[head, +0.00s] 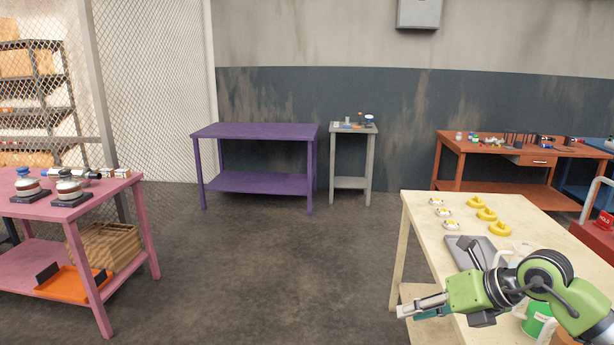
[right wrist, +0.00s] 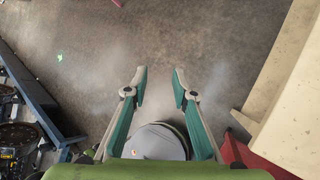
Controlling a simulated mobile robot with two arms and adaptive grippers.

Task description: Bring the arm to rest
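My right arm is green and black and comes in from the lower right of the head view. Its gripper (head: 414,311) points left at the near-left edge of the cream table (head: 419,213). In the right wrist view the right gripper (right wrist: 159,78) has its two teal fingers apart, with nothing between the tips. Bare floor lies beyond the fingertips. A grey rounded shape shows below, between the finger bases; I cannot tell what it is. My left gripper is not in view.
The cream table bears yellow rings (head: 487,215), small white-and-yellow pieces (head: 442,211), a grey plate (head: 467,247) and a green can (head: 535,318). A pink table (head: 111,190) is at left, a purple table (head: 257,131) at the back. The floor between is clear.

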